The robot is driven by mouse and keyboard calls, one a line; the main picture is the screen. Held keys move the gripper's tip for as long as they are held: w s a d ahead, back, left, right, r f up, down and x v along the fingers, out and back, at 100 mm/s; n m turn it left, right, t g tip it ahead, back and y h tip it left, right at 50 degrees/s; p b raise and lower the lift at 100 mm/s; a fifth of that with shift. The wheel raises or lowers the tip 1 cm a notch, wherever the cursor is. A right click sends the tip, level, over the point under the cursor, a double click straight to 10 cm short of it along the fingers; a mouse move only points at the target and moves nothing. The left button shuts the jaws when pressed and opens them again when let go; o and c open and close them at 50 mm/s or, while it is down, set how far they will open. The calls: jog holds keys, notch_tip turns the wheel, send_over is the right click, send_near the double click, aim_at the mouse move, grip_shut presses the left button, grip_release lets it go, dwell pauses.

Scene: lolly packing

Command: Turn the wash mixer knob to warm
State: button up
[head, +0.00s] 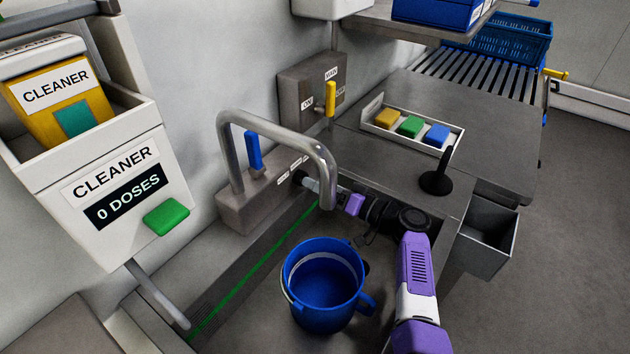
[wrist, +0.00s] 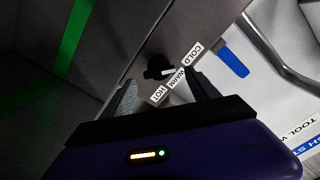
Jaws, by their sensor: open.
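The wash mixer knob (wrist: 156,67) is a small dark knob on the grey mixer block, with HOT, WARM and COLD labels (wrist: 176,77) beside it. A pale mark on the knob seems to face roughly the WARM label, but it is too small to be sure. My gripper (wrist: 162,82) is open, its two fingers pointing at the knob from either side of it, apart from it as far as I can see. In the head view, my gripper (head: 318,188) is at the front of the mixer block (head: 240,205), by the knob end, under the tap spout.
A blue lever (head: 253,150) stands on the mixer block, and the bent grey tap (head: 285,125) arches over my gripper. A blue bucket (head: 325,285) stands in the basin below. A tray (head: 372,112) of coloured blocks and a black upright tool (head: 437,180) are on the counter to the right.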

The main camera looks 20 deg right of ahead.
jog(key=shift+x, duration=0.8)
jog(key=c, duration=1.4)
jog(key=shift+o, duration=0.2)
jog(key=shift+f+m, duration=0.1)
jog(key=shift+m, duration=0.3)
jog(key=m+b, duration=0.2)
jog(key=m, duration=0.6)
jog(key=shift+d+f+m, duration=0.1)
jog(key=shift+m, duration=0.3)
jog(key=shift+w, duration=0.1)
